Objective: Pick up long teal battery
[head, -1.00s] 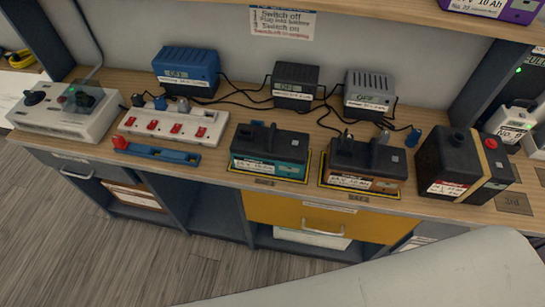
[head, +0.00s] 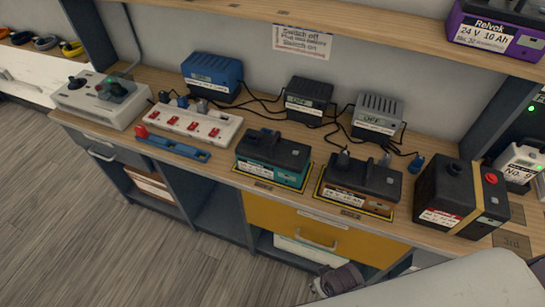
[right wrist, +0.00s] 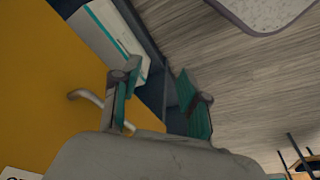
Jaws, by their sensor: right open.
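The long teal battery (head: 272,158) has a black top with a handle and a white label on its teal side. It sits upright on a yellow-edged pad on the wooden bench, left of an orange-brown battery (head: 359,186). My right gripper (head: 325,283) is low at the bottom of the head view, in front of the bench and below the yellow drawer, well apart from the teal battery. In the right wrist view its two teal-padded fingers (right wrist: 158,104) are spread with nothing between them. The battery is not in that view. My left gripper is not in view.
The yellow drawer (head: 275,220) has a protruding handle, which also shows close to the fingers in the right wrist view (right wrist: 88,97). A large black battery (head: 450,200) stands right. A power strip (head: 193,126), a blue bar and chargers with cables surround the battery. A shelf overhangs the back.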

